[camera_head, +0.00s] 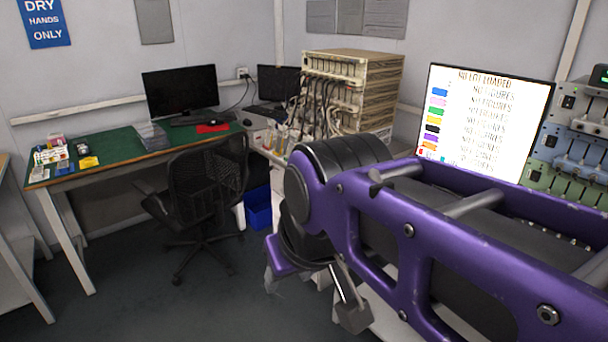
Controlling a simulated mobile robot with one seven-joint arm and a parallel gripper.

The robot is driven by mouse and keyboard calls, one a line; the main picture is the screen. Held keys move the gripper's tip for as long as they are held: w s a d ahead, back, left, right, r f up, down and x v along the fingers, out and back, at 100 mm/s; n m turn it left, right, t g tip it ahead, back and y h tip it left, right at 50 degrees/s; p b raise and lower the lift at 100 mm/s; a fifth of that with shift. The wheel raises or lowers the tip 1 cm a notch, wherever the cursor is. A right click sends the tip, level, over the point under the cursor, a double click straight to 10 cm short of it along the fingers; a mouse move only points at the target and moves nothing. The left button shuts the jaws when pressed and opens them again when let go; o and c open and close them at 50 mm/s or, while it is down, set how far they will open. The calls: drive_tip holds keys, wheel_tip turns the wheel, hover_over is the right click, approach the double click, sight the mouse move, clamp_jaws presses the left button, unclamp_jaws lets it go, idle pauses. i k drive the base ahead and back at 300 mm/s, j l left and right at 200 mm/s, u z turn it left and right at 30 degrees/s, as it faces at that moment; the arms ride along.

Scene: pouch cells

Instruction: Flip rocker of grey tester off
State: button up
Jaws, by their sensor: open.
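The grey tester (590,112) is at the right edge, on top of a stack of testers and partly cut off by the frame. A small dark rocker (567,102) shows on its left front; its position is too small to tell. My purple arm crosses the lower right. My gripper (312,296) hangs below the arm's black joint, partly hidden, with its finger parts apart and nothing seen between them. It is well to the left of the grey tester and lower in the picture, not touching it.
A blue tester (578,146) and a green tester (560,186) with similar rockers sit below the grey one. A bright screen (478,125) stands left of them. A cell rack (340,85), an office chair (205,180) and a green-topped desk (115,150) are farther left.

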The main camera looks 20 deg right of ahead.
sight(569, 101)
drive_tip(key=k+z, duration=0.1)
drive_tip(key=z, duration=3.45)
drive_tip(key=k+j+u, duration=0.15)
drive_tip(key=j, duration=0.2)
drive_tip(key=k+j+u, duration=0.1)
drive_tip(key=j, duration=0.25)
drive_tip(key=k+j+u, duration=0.15)
drive_tip(key=j, duration=0.2)
drive_tip(key=k+j+u, duration=0.1)
drive_tip(key=j, duration=0.3)
